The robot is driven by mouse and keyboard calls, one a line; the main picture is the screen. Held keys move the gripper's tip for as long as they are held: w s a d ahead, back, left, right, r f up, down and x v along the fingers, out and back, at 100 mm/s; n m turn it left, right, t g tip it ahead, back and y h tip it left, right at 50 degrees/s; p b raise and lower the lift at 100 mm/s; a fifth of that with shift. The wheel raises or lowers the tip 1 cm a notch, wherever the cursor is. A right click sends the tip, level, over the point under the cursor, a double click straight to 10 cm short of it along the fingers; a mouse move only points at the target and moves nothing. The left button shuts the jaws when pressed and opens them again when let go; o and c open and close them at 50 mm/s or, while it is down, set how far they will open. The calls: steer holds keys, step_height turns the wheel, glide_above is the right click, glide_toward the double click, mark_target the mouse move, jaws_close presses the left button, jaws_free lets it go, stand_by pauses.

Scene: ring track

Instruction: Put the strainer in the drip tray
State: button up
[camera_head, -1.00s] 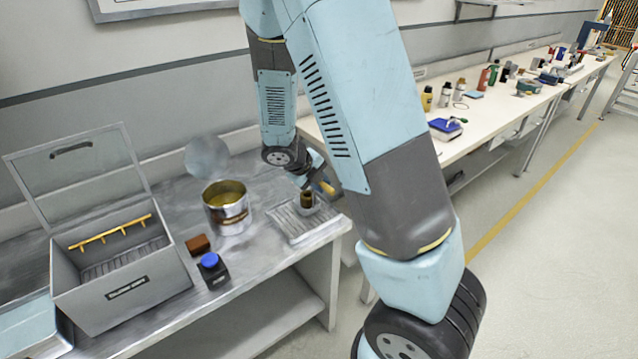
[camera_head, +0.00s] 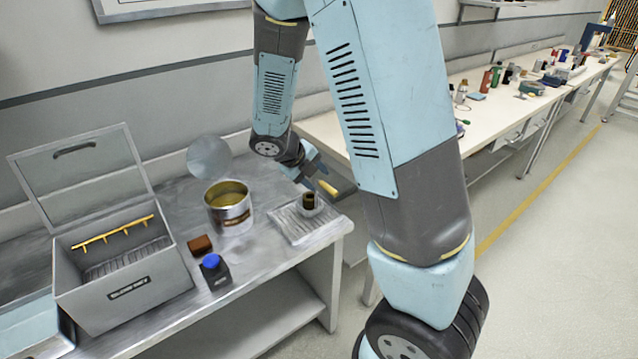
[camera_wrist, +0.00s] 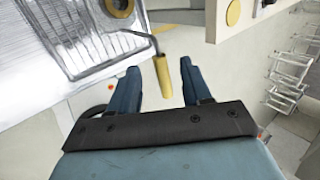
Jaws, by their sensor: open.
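The strainer (camera_head: 308,201) is a small dark round cup with a bent wire and a yellow handle. It stands upright on the right part of the drip tray (camera_head: 287,228), a ribbed metal tray near the bench's right end. The handle sticks out past the tray's edge. In the wrist view the strainer's cup (camera_wrist: 120,7) is cut by the top edge, with the tray (camera_wrist: 62,35) at left. My gripper (camera_wrist: 163,68) is open, its fingers on either side of the yellow handle, apart from it. In the head view my gripper (camera_head: 313,170) is just behind the handle.
A metal pot (camera_head: 229,215) with yellowish contents and a raised round lid stands left of the tray. A brown block (camera_head: 200,244), a blue-capped bottle (camera_head: 215,273) and an open grey box (camera_head: 135,290) are further left. The bench's right edge is close to the tray.

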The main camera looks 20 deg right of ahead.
steer(key=v, duration=0.7)
steer(key=s+d+r+n+t+y, duration=0.1)
steer(key=s+d+r+n+y, duration=0.1)
steer(key=s+r+n, duration=0.7)
steer(key=s+d+r+n+t+y, duration=0.2)
steer(key=s+r+n, duration=0.7)
steer(key=n, duration=1.4)
steer(key=s+d+y, duration=0.1)
steer(key=s+y, duration=0.1)
steer(key=s, duration=0.1)
steer(key=shift+s+r+y, duration=0.3)
steer(key=shift+s+r, duration=0.05)
steer(key=shift+r, duration=0.05)
